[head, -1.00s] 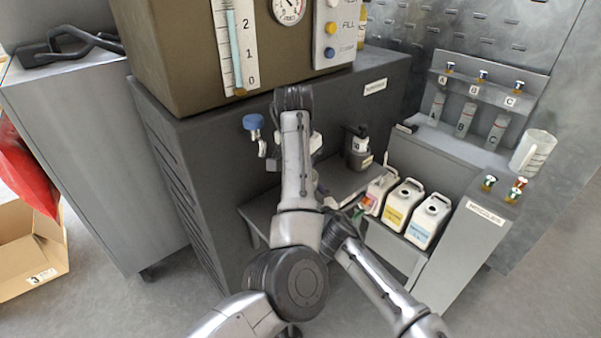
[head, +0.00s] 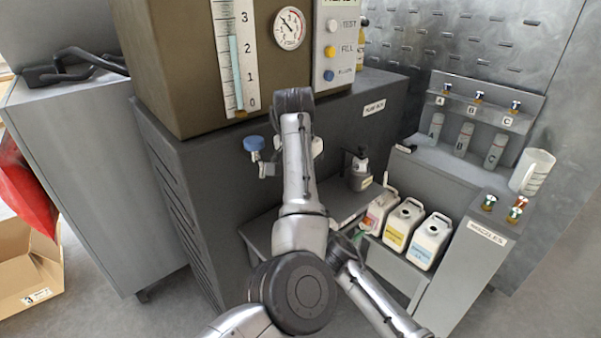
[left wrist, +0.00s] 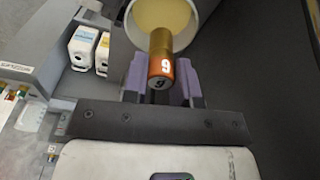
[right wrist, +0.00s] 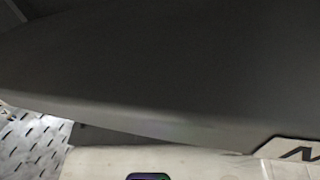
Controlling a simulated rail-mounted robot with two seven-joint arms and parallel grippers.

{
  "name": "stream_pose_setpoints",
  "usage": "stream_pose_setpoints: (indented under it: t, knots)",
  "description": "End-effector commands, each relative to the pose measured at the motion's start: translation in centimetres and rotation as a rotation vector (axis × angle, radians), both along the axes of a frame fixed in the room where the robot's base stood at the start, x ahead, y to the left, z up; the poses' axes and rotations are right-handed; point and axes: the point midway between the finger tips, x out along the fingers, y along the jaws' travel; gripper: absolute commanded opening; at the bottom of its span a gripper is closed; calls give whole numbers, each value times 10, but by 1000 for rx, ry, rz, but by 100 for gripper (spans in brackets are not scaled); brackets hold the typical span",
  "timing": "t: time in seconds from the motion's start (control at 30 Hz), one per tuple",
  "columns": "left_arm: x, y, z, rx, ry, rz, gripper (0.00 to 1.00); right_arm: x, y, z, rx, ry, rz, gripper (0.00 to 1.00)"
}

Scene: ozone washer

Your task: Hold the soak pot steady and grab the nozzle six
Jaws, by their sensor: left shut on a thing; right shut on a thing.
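In the left wrist view, nozzle six (left wrist: 160,66) is a brass-coloured piece with an orange band; its white digit looks like a 9, a 6 seen upside down. My left gripper (left wrist: 160,84) is shut on its end, with purple fingers on either side. The nozzle's other end is inside the soak pot (left wrist: 128,30), a round pot with a pale rim and yellowish inside. In the right wrist view, a dark curved surface close to the camera, seemingly the pot's wall, hides my right gripper's fingers. In the head view my arms hide the pot and both gripper tips.
Several white jugs (head: 430,243) stand right of my arms, beside the nozzle stand (head: 484,236). A dark cabinet (head: 185,190) with the gauge machine (head: 190,70) stands behind. A pump bottle (head: 358,172) is on the bench. A clear jug (head: 532,172) is at the right.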

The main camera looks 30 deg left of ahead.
Motion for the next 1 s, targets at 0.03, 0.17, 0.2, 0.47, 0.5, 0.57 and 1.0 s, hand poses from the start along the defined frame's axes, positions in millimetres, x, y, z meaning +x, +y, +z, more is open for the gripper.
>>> stream_pose_setpoints:
  t: [0.03, 0.17, 0.2, 0.47, 0.5, 0.57, 1.0]
  knots:
    - [0, 0, 0, 0, 0, 0, 2, 0, 0, 0, 0, 0, 0, 77]
    - [0, 0, 0, 0, 0, 0, 2, 0, 0, 0, 0, 0, 0, 77]
    - [0, 0, 0, 0, 0, 0, 2, 0, 0, 0, 0, 0, 0, 92]
    - [0, 0, 0, 0, 0, 0, 2, 0, 0, 0, 0, 0, 0, 100]
    - [0, 0, 0, 0, 0, 0, 2, 0, 0, 0, 0, 0, 0, 100]
    - [0, 0, 0, 0, 0, 0, 2, 0, -1, 0, 0, 0, 0, 100]
    - [0, 0, 0, 0, 0, 0, 2, -19, -29, 2, 1, 2, 0, 100]
